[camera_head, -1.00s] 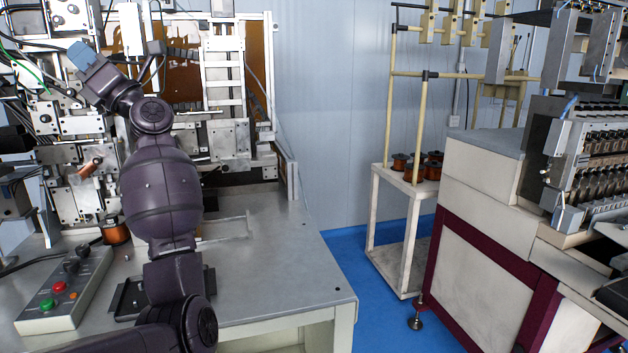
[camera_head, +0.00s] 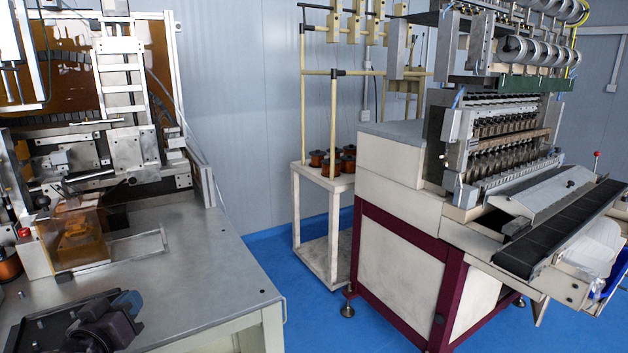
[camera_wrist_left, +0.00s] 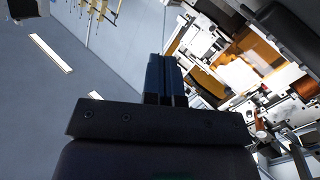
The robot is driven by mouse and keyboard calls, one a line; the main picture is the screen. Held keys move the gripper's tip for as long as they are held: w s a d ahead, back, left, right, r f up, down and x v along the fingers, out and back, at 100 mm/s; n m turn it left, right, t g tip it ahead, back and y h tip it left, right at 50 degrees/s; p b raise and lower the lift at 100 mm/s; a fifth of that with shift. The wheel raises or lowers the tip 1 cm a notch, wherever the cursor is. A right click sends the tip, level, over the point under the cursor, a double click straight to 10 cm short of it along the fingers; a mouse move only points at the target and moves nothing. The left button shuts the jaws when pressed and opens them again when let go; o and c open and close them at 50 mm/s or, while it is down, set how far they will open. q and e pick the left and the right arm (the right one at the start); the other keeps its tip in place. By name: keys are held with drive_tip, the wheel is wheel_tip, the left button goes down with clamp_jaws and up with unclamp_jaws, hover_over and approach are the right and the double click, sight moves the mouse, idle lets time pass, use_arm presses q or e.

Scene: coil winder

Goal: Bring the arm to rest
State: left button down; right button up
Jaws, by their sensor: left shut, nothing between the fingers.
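My left gripper (camera_head: 127,303) is low at the left of the head view, above the front of the steel bench (camera_head: 205,250), with my dark arm beside it. In the left wrist view its two blue fingers (camera_wrist_left: 163,62) are together, with nothing between them. The coil winding machine (camera_head: 125,150) stands behind it at the left and shows tilted at the upper right of the wrist view. The fingers appear clear of the machine. My right gripper is in neither view.
A cream trolley (camera_head: 325,185) with copper spools stands beyond the bench. A larger cream and maroon machine (camera_head: 400,235) with a black conveyor (camera_head: 560,230) fills the right. Blue floor (camera_head: 285,270) lies open between bench and machine.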

use_arm(q)
drive_tip(key=s+d+f+m+g, duration=0.1)
drive_tip(key=s+d+f+g, duration=0.1)
drive_tip(key=s+f+g, duration=0.35)
drive_tip(key=s+d+f+m+g, duration=0.1)
drive_tip(key=s+d+f+g, duration=0.1)
drive_tip(key=s+f, duration=0.65)
drive_tip(key=s+d+f+m+g+y, duration=0.1)
drive_tip(key=s+f+g, duration=0.2)
drive_tip(key=s, duration=0.6)
drive_tip(key=s+d+f+g, duration=0.15)
drive_tip(key=s+g, duration=0.25)
drive_tip(key=s, duration=0.4)
drive_tip(key=w+f+t+b, duration=0.1)
drive_tip(key=w+f+t, duration=0.2)
drive_tip(key=f, duration=0.3)
drive_tip(key=w+f+m+t+b, duration=0.1)
drive_tip(key=w+f+t+b, duration=0.1)
drive_tip(key=w+f+t, duration=0.2)
wheel_tip(320, 180, down, 3)
drive_tip(key=shift+f+t, duration=0.1)
drive_tip(key=shift+t, duration=0.65)
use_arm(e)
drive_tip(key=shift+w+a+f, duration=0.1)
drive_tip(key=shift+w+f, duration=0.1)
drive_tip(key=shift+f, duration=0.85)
use_arm(q)
drive_tip(key=shift+w+a, duration=0.1)
drive_tip(key=shift+a, duration=0.05)
